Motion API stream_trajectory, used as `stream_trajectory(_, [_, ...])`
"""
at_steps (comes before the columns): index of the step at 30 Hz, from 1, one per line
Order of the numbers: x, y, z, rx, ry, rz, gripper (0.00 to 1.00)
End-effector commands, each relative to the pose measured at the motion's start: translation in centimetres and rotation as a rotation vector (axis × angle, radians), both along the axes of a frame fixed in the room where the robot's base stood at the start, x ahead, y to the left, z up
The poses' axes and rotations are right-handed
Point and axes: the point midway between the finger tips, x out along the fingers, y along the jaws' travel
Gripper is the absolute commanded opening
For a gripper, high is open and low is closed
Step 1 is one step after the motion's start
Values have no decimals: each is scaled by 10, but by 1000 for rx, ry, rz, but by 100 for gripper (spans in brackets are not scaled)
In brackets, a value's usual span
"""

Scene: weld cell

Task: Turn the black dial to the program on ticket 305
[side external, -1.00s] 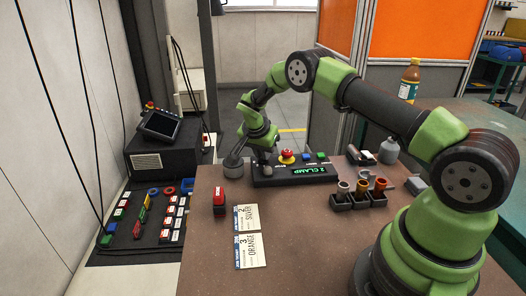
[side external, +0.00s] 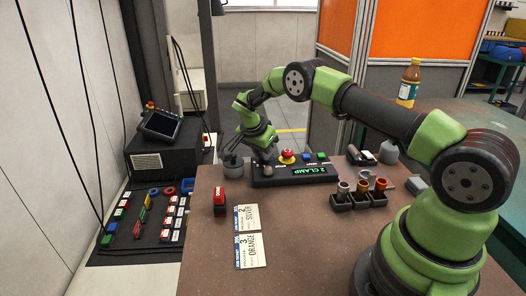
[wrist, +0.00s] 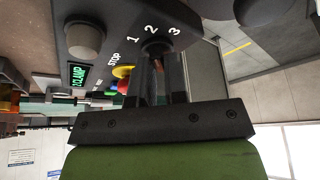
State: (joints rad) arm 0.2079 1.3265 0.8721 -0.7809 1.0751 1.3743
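The control box (side external: 290,174) stands on the table's far side, its green display (wrist: 77,75) reading "2 CLAMP". The black dial (wrist: 155,46) is beside the printed 1, 2 and 3 in the wrist view. My gripper (wrist: 161,58) has its narrowly spaced fingers at the dial, one on each side, and looks shut on it; the fingers partly hide it. The dial's pointer cannot be made out. Two white ticket cards lie on the table: one reads "2 SILVER" (side external: 247,217), the other "3 ORANGE" (side external: 250,250). Their small header print is too small to read.
A grey knob (wrist: 86,38), red stop button (side external: 287,156) and coloured buttons share the box. The table's near middle is clear.

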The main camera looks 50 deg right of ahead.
Motion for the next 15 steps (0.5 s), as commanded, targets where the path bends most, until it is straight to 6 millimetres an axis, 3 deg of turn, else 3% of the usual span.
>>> stream_trajectory(10, [0, 1, -2, 1, 3, 4, 37])
stream_trajectory(15, [0, 7, 14, 1, 0, 5, 37])
